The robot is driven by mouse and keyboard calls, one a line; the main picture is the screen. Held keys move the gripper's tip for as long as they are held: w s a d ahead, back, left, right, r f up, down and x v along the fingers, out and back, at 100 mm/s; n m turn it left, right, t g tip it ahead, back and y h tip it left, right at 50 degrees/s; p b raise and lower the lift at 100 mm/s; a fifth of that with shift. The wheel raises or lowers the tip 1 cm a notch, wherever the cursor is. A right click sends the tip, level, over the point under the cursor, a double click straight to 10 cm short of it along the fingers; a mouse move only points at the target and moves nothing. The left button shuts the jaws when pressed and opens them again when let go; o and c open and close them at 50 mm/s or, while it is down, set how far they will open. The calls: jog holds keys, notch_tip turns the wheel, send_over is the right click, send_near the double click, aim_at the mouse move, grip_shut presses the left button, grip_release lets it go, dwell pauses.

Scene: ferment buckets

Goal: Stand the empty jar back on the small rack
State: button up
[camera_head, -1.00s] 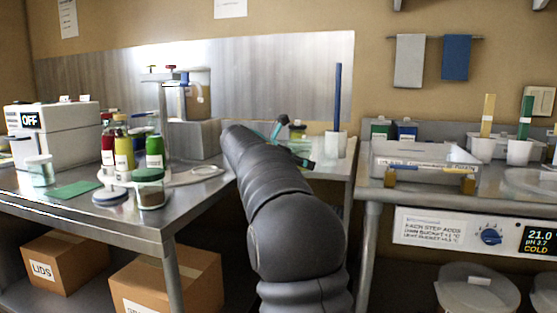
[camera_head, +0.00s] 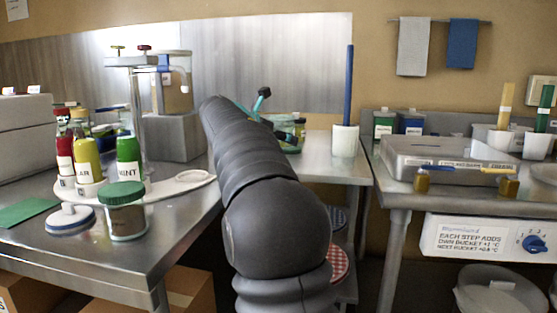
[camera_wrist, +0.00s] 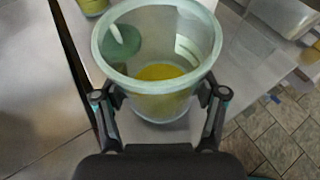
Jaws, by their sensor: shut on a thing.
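My gripper (camera_wrist: 160,97) is shut on a clear, open-topped jar (camera_wrist: 150,88), with one finger on each side. Yellow shows at the jar's bottom; I cannot tell whether it is inside or seen through the wall. A green round shape shows through the far wall. In the head view my gripper (camera_head: 274,120) is beyond my arm, over the far end of the small pale stand (camera_head: 322,170), which may be the small rack. My arm hides much of it. In the wrist view a pale surface (camera_wrist: 172,133) lies below the jar; contact is unclear.
A yellowish jar (camera_head: 299,129) stands close beside my gripper. A white cup (camera_head: 345,141) with a tall blue handle stands to its right. Bottles on a white holder (camera_head: 160,190) and a green-lidded jar (camera_head: 124,212) are on the left table. A steel counter stands right.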

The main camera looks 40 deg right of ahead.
jog(key=shift+f+b, duration=0.45)
jog(key=shift+f, duration=1.85)
jog(key=shift+f, duration=0.15)
jog(key=o, duration=1.5)
jog(key=shift+a+r, duration=0.25)
jog(key=v, duration=1.1)
jog(key=shift+a, duration=0.25)
jog(key=shift+s, duration=0.1)
